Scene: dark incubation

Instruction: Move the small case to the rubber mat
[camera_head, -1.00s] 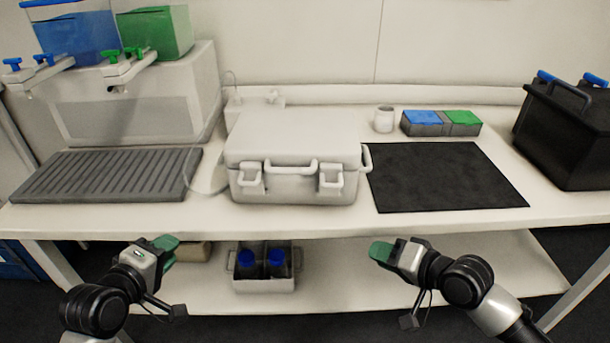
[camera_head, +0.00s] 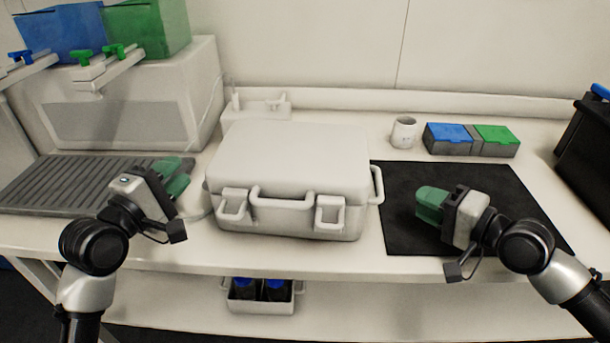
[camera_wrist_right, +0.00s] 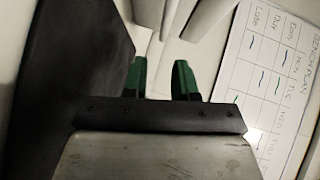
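The small case (camera_head: 290,165) is pale grey, closed and lying flat on the bench, with a front handle, two front latches and a handle on its right side. The black rubber mat (camera_head: 400,180) lies just right of the case. My left gripper (camera_head: 180,177) is open and empty, left of the case near the front of the grooved tray. My right gripper (camera_head: 422,205) is open and empty above the mat, its fingers pointing left toward the case without touching it. In the right wrist view its two green fingers (camera_wrist_right: 160,80) stand apart, with the dark mat (camera_wrist_right: 65,90) at left.
Behind the mat stand a white cup (camera_head: 404,132) and a box with blue and green lids (camera_head: 471,140). A black container (camera_head: 590,140) is at the right edge. A grooved grey tray (camera_head: 60,182) lies at left. A bin with blue-capped bottles (camera_head: 260,305) sits below.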

